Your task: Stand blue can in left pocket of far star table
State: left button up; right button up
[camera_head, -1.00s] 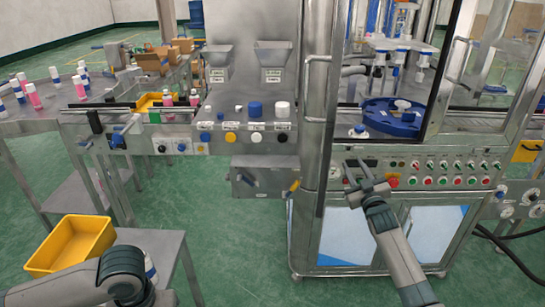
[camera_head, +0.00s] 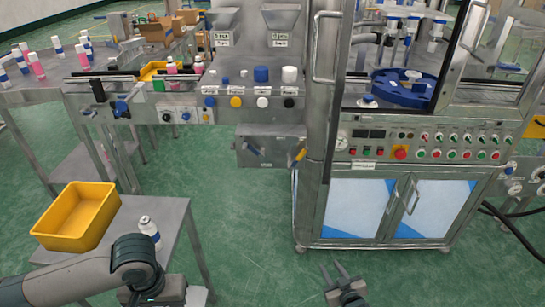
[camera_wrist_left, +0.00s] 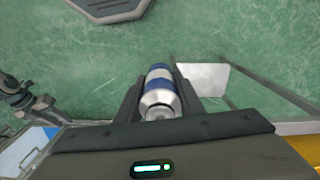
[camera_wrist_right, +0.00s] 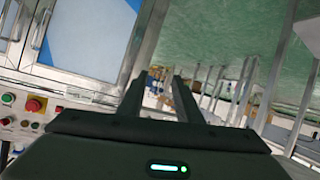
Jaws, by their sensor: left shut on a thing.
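A white can with a blue band (camera_head: 148,228) shows just beyond my left wrist in the head view. In the left wrist view my left gripper (camera_wrist_left: 158,85) is shut on this blue can (camera_wrist_left: 159,93), which lies between its fingers over the green floor. The left fingers are hidden in the head view. A blue star table (camera_head: 392,91) sits inside the machine's window at the right, well away from the can. Its pockets are too small to tell apart. My right gripper (camera_head: 338,272) is open and empty, low in front of the machine cabinet; its fingers also show in the right wrist view (camera_wrist_right: 160,82).
A yellow bin (camera_head: 75,238) sits on a small metal table (camera_head: 180,212) at the left. The machine's button panel (camera_head: 440,150) and glass door frame (camera_head: 322,90) stand at the right. Several bottles stand on the back-left table. Green floor is clear in the middle.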

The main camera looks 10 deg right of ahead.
pick_arm(q)
jog(key=shift+f+b, duration=0.65)
jog(key=shift+f, duration=0.1)
jog(key=shift+f+b, duration=0.55)
pick_arm(e)
jog(key=s+a+f+g, duration=0.1)
jog(key=s+a+f, duration=0.2)
jog(key=s+f, duration=0.4)
jog(key=s+a+f+g, duration=0.2)
jog(key=s+a+f, duration=0.2)
jog(key=s+f, duration=0.4)
jog(key=s+a+f+g, duration=0.2)
jog(key=s+f, duration=0.5)
jog(key=s, duration=1.1)
jog(key=shift+s+a+f+m+y, duration=0.15)
jog(key=shift+s+a+m+y, duration=0.2)
jog(key=shift+a, duration=0.3)
pick_arm(q)
jog(key=shift+d, duration=0.1)
pick_arm(e)
jog(key=shift+w+d, duration=0.15)
jog(key=shift+w, duration=0.05)
